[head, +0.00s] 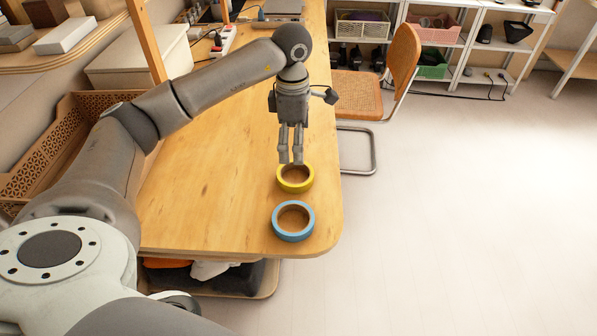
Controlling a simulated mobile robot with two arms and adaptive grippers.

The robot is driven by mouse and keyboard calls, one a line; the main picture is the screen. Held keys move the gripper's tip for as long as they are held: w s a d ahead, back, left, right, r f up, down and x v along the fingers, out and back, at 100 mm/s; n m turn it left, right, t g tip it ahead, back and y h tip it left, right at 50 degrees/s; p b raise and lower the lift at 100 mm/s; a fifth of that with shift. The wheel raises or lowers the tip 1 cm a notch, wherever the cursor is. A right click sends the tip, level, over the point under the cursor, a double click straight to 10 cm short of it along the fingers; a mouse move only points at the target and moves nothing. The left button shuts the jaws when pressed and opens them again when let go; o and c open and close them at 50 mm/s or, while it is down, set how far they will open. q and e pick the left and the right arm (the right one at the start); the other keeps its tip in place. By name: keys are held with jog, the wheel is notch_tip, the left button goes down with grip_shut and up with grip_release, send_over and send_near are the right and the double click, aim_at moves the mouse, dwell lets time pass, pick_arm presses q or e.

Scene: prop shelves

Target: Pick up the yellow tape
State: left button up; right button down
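The yellow tape (295,190) is a ring lying flat on the wooden table, near its right edge. The blue tape (294,236) is a slightly larger-looking ring lying in front of it, close to the table's front right corner. My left gripper (291,162) points down at the far rim of the yellow tape. Its fingers are close together with a narrow gap. They overlap the far rim in the picture and hide part of it; I cannot tell whether they touch or hold it. My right gripper is not in view.
The wooden table (220,200) is bare around the tapes. A brown perforated crate (75,130) stands at the left. A chair (375,90) stands at the table's right side. A power strip (222,42) lies farther back. Shelves with baskets (362,28) stand behind.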

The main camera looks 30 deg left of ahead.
pick_arm(q)
send_over(295, 179)
jog(key=f, duration=0.5)
jog(key=shift+s+a, duration=0.1)
jog(key=shift+s, duration=0.15)
jog(key=f+p, duration=0.1)
jog(key=f, duration=0.3)
jog(key=shift+w+f, duration=0.2)
jog(key=shift+f, duration=0.55)
jog(key=c, duration=0.9)
